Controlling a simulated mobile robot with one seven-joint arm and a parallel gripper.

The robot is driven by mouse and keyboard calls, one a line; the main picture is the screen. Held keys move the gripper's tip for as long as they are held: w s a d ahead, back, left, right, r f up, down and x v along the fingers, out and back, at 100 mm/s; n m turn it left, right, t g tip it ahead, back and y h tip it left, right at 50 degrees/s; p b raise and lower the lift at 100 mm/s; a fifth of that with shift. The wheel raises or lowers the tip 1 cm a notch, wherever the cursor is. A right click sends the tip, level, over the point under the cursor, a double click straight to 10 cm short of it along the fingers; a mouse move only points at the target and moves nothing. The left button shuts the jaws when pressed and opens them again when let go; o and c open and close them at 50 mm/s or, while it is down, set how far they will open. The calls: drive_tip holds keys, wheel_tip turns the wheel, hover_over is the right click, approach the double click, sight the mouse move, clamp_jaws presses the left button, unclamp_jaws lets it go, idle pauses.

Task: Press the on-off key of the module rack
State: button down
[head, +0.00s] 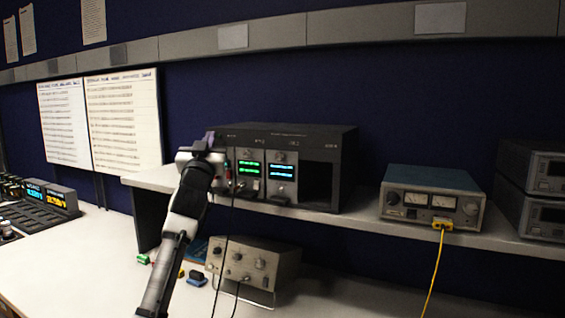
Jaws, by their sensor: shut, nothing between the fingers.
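The module rack (318,142) is a black box on the shelf, with a green-lit display (250,168) and a cyan-lit display (283,171) on its front and an open dark bay at its right. My gripper (212,148) is at the left end of the rack's front. It is shut, with nothing seen in it. My gripper and wrist cover the rack's left front part. The on-off key cannot be made out, and I cannot tell whether the fingertips touch the rack.
A meter unit (430,200) with a yellow cable stands right of the rack on the shelf (345,222). Stacked dark units (535,190) are at the far right. Below the shelf, a beige box (255,265) and small connectors sit on the bench (100,250).

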drive_tip(key=shift+w, duration=0.1)
idle(0.3)
drive_tip(key=shift+w+d+p, duration=0.15)
drive_tip(key=shift+w+p, duration=0.2)
idle(0.4)
drive_tip(key=shift+s, duration=0.45)
drive_tip(key=s+a+b, duration=0.1)
drive_tip(key=s+a, duration=0.1)
drive_tip(key=s, duration=0.3)
drive_tip(key=shift+s+a, duration=0.2)
drive_tip(key=shift+s, duration=0.15)
idle(1.4)
